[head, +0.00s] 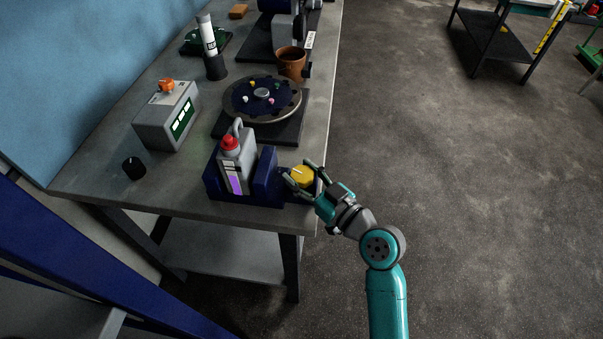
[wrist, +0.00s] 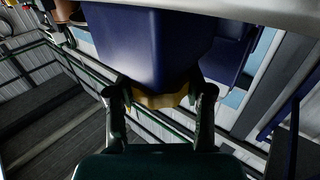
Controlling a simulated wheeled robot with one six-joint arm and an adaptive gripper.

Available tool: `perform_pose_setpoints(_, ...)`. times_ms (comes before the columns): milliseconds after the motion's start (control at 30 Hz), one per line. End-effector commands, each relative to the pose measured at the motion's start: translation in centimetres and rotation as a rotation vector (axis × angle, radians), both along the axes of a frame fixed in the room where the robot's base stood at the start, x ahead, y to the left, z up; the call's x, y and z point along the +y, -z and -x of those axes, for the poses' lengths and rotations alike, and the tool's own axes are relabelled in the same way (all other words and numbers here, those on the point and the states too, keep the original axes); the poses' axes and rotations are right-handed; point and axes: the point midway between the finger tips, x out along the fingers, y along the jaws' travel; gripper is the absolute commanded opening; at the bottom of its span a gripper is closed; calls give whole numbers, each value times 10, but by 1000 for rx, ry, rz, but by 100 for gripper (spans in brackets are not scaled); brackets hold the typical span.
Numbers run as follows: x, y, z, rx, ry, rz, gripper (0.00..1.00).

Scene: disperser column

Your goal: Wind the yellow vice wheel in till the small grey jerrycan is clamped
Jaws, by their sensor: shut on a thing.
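The small grey jerrycan (head: 239,171) with a red cap and a purple label stands upright in the dark blue vice (head: 266,175) on the bench. I cannot tell whether the vice jaw touches it. The yellow vice wheel (head: 301,176) is on the right side of the vice. My gripper (head: 305,174) is shut on the wheel, with one finger on each side of it. In the wrist view the wheel (wrist: 158,100) sits between my two fingers (wrist: 160,103), below the blue vice body (wrist: 150,45). The jerrycan is not visible there.
Behind the vice is a round disc (head: 262,98) with small coloured pieces. A grey box with a green display (head: 168,118) and a black knob (head: 134,168) stand to the left. A brown mug (head: 291,62) is further back.

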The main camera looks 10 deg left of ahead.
Motion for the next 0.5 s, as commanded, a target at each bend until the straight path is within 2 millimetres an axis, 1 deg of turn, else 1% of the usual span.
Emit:
perform_pose_setpoints(233,0,1,0,1,79,1,16)
perform_pose_setpoints(500,0,1,0,4,103,1,16)
